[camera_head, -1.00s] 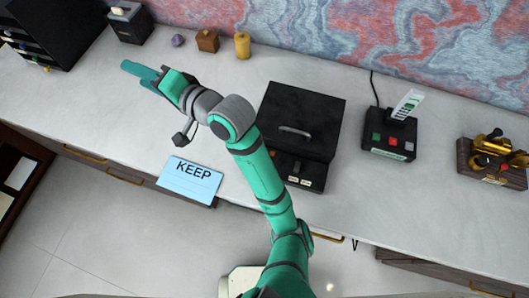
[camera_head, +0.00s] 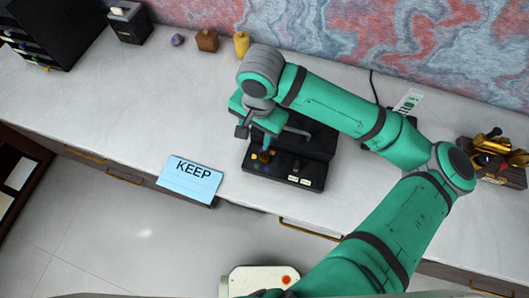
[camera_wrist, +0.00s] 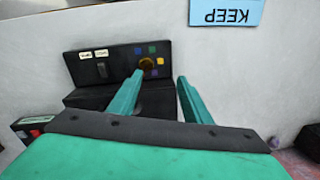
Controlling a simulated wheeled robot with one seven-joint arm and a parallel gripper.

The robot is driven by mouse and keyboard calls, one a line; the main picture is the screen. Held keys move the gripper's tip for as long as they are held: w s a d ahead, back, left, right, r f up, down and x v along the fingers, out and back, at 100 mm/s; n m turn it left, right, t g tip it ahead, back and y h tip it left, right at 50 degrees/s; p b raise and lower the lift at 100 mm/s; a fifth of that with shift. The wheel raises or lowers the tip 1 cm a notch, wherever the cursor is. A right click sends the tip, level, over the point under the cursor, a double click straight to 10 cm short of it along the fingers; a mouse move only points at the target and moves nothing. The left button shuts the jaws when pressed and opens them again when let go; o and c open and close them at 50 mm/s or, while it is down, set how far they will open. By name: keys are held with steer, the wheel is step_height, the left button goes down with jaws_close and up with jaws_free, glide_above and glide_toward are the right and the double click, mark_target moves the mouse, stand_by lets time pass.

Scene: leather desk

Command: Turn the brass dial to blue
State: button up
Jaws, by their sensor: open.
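The brass dial (camera_wrist: 146,64) is on the front panel of a black box (camera_wrist: 110,58), with small coloured squares around it. A blue square (camera_wrist: 152,48) shows above the dial in the wrist view. Which colour the dial points to is too small to tell. My gripper (camera_wrist: 160,76) is open and empty. Its left finger overlaps the dial's lower edge in the wrist view, and its right finger is apart from it, to the right. I cannot tell whether the left finger touches.
The panel also has a switch (camera_wrist: 102,70) and two pale labels. A blue KEEP card (camera_head: 190,180) lies left of the box. A brass device (camera_head: 492,158) stands at the far right, partly behind my arm. Open desk lies left of the box.

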mark_target(264, 156)
steer(key=shift+h, duration=0.4)
steer(key=f, duration=0.3)
steer(key=d+f, duration=0.1)
steer(key=f, duration=0.3)
steer(key=d+f, duration=0.1)
steer(key=f, duration=0.3)
steer(key=shift+s, duration=0.25)
steer(key=shift+d, duration=0.1)
steer(key=c, duration=1)
